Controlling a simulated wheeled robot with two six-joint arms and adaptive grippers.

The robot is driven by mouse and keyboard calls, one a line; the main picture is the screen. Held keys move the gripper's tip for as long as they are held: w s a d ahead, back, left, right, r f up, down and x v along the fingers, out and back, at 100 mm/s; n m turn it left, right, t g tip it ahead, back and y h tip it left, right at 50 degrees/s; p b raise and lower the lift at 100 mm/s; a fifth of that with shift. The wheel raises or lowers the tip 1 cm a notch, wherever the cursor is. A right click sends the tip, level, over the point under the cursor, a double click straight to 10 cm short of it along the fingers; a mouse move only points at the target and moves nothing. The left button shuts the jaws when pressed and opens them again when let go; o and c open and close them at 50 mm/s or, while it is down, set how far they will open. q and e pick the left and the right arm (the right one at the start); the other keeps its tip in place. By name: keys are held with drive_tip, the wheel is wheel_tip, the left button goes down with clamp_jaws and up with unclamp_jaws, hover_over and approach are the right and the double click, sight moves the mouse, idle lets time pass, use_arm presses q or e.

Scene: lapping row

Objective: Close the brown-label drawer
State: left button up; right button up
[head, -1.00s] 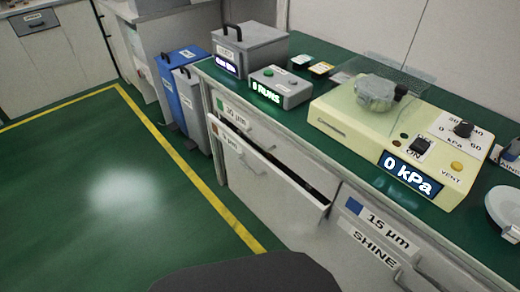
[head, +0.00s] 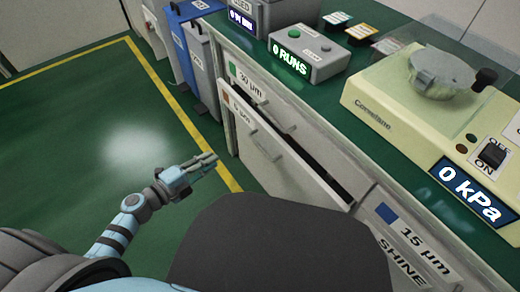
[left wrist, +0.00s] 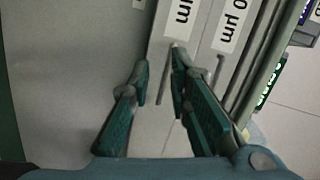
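The brown-label drawer (head: 285,160) sticks out of the grey cabinet, with a dark gap along its top edge toward the right. Its small brown label (head: 226,98) is at the far left end of the front. My left gripper (head: 214,160) is in front of the cabinet, over the green floor, apart from the drawer in the head view. In the left wrist view its two fingers (left wrist: 158,58) are spread with a gap between them and hold nothing. A drawer front with a label ending in "µm" (left wrist: 180,15) lies beyond them. My right gripper is not in view.
The green-label 30 µm drawer (head: 262,95) is just above, and the blue-label 15 µm drawer (head: 415,240) is to the right. The green worktop carries a runs counter box (head: 310,55) and a cream vacuum unit (head: 400,110). Blue and grey bins (head: 203,70) stand at the cabinet's left end.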

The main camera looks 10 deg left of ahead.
use_arm(q)
drive_tip(key=d+r+m+g+h, duration=0.2)
drive_tip(key=d+m+h, duration=0.1)
drive_tip(key=d+m, duration=0.15)
drive_tip(key=b, duration=0.2)
approach(258, 144)
drive_tip(key=f+x, duration=0.1)
drive_tip(key=x, duration=0.2)
drive_tip(key=b+x, duration=0.2)
drive_tip(key=x, duration=0.4)
drive_tip(key=shift+d+r, duration=0.1)
drive_tip(key=shift+d, duration=0.1)
drive_tip(key=shift+w+d, duration=0.2)
drive_tip(key=shift+w, duration=0.1)
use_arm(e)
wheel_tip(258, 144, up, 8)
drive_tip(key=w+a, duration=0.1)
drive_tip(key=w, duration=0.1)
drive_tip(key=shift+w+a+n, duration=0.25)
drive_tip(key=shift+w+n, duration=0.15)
use_arm(q)
clamp_jaws()
